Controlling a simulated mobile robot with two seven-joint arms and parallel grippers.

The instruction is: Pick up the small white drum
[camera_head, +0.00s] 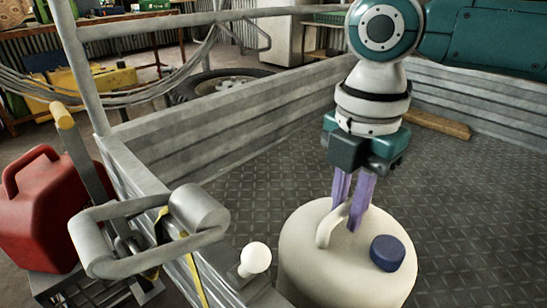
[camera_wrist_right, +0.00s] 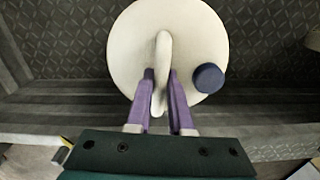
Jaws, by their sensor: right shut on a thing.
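The small white drum (camera_head: 335,272) stands at the near edge of a metal cargo bed in the head view, with a dark blue cap (camera_head: 387,253) and a loop handle (camera_head: 325,231) on its top. My right gripper (camera_head: 348,222) points down from above, its purple fingers at the handle. In the right wrist view the fingers (camera_wrist_right: 161,75) are on both sides of the handle (camera_wrist_right: 162,60), shut on it. The drum's round top (camera_wrist_right: 190,30) and the cap (camera_wrist_right: 208,78) show there too. The drum's bottom is out of frame. My left gripper is not in view.
The bed's side wall (camera_head: 250,130) and a round white knob (camera_head: 255,258) are close to the drum. A red fuel can (camera_head: 40,210) stands outside at left. A wooden block (camera_head: 435,124) lies at the bed's far side. The ribbed bed floor (camera_head: 450,190) is otherwise clear.

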